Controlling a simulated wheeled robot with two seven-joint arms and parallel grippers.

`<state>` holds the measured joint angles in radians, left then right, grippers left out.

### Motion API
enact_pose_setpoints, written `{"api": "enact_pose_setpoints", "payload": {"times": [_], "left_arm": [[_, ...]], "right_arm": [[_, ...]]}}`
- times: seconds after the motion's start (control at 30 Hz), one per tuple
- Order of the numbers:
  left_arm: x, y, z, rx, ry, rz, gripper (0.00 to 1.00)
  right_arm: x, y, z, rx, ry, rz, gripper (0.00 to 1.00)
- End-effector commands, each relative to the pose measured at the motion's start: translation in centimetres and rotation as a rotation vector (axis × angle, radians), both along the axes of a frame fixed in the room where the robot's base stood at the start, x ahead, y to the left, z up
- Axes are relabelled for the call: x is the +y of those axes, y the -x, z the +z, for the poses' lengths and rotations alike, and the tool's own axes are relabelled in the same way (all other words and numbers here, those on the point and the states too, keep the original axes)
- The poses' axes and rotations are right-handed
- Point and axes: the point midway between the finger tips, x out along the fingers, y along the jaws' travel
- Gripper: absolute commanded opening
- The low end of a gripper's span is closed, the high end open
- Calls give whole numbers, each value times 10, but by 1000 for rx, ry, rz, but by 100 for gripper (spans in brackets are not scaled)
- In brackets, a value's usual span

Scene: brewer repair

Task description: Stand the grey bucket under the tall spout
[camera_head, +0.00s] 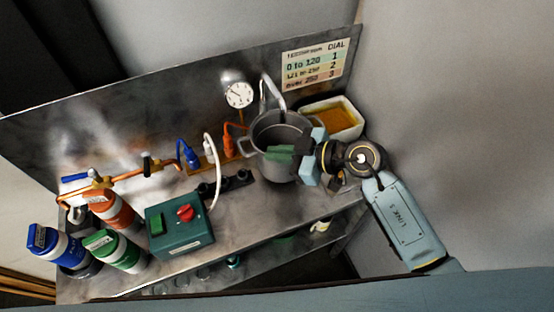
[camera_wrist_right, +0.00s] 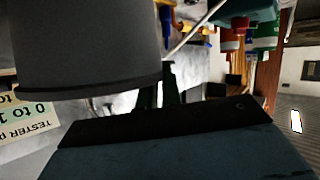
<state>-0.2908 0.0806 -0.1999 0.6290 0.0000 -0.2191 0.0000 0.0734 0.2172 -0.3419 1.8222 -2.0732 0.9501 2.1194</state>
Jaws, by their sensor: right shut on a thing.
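The grey bucket (camera_head: 286,174) is upright at the right part of the bench, with side handles. The tall spout (camera_head: 272,92), a pale bent tube, shows at the bucket's far rim, and its end appears over the bucket's mouth. My right gripper (camera_head: 291,154) is at the bucket's near right side, shut on the bucket. My left gripper is not in view.
A white tray of orange liquid (camera_head: 357,118) stands right behind the bucket. A round gauge (camera_head: 239,95), an orange tap (camera_head: 229,140) and dark sockets (camera_head: 240,178) are to its left. A green switch box (camera_head: 180,228) and several bottles (camera_head: 125,250) occupy the left front.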

Motion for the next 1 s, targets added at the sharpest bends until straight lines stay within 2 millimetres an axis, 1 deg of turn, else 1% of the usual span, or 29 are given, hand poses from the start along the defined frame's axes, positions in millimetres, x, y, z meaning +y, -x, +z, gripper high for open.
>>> {"api": "enact_pose_setpoints", "payload": {"times": [0.07,0.17,0.3,0.37,0.57,0.6,0.77,1.0], "left_arm": [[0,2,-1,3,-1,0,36],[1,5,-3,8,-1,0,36],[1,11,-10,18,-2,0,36],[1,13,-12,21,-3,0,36],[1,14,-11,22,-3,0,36],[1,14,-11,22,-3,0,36],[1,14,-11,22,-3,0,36],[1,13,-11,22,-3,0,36]], "right_arm": [[2,-5,0,-2,-1,1,0],[2,-5,-6,1,-2,-1,0],[2,-5,-27,3,-1,0,0],[2,-5,-34,1,-2,-1,0],[2,-5,-34,-1,-2,-1,0],[2,-5,-35,1,0,0,8],[2,-5,-35,1,0,0,29],[1,-5,-35,1,0,0,29]]}}
